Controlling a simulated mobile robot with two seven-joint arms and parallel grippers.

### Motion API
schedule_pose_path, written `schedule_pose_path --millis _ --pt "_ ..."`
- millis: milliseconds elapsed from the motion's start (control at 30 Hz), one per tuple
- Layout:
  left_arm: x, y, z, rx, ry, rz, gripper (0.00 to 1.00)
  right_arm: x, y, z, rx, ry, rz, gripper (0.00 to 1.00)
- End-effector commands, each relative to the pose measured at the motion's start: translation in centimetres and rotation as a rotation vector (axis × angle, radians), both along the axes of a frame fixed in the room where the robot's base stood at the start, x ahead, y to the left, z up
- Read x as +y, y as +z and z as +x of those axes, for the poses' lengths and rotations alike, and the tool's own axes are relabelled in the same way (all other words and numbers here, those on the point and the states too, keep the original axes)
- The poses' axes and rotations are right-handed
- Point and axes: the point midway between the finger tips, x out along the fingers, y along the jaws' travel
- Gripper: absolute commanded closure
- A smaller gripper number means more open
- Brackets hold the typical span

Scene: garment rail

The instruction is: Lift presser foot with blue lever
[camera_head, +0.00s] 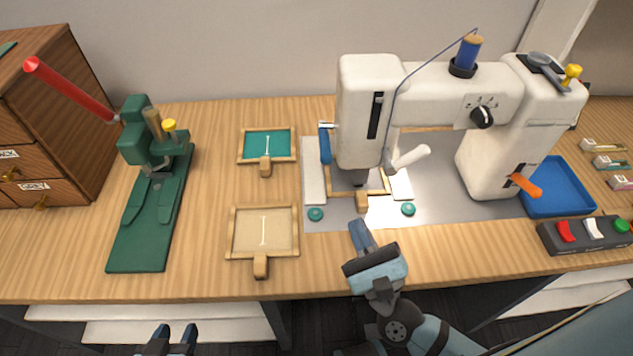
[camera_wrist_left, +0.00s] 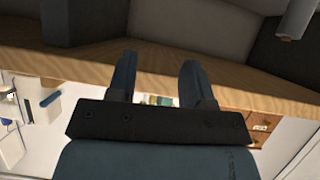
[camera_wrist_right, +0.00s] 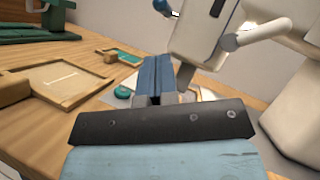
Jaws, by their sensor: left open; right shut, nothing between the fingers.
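The white sewing machine (camera_head: 372,110) stands on the right half of the table. Its blue lever (camera_head: 325,147) hangs at the left side of the head. In the right wrist view the lever's rounded blue end (camera_wrist_right: 163,7) shows at the top edge. The presser foot (camera_head: 360,178) is under the head, above a wooden frame (camera_head: 362,200); its exact height is hard to tell. My right gripper (camera_head: 358,230) is shut and empty in front of the machine, apart from the lever. My left gripper (camera_head: 176,336) is open and empty, low before the table's front edge.
A green press (camera_head: 150,210) with a red handle stands at the left. Two wooden frames, teal (camera_head: 266,143) and beige (camera_head: 263,232), lie between. A white handle (camera_head: 411,157) projects from the machine. A blue tray (camera_head: 558,190) and switch box (camera_head: 583,235) are at the right.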

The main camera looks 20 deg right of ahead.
Motion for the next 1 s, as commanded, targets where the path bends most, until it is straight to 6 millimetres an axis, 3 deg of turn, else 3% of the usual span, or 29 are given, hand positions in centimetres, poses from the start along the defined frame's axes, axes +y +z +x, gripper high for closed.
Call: schedule_pose_path --millis 167,700,1000 --pt "0.3 0.0 -0.3 0.015 0.009 -0.003 0.53 -0.1 0.5 0.7 -0.004 0.003 0.033 1.0" --pt "0.7 0.9 -0.6 0.051 0.017 0.017 0.53 0.7 4.1 8.3 -0.003 0.003 0.031 1.0" --pt "0.7 0.6 -0.7 0.058 0.018 0.016 0.53 0.8 4.1 9.0 -0.001 0.004 0.03 1.0"
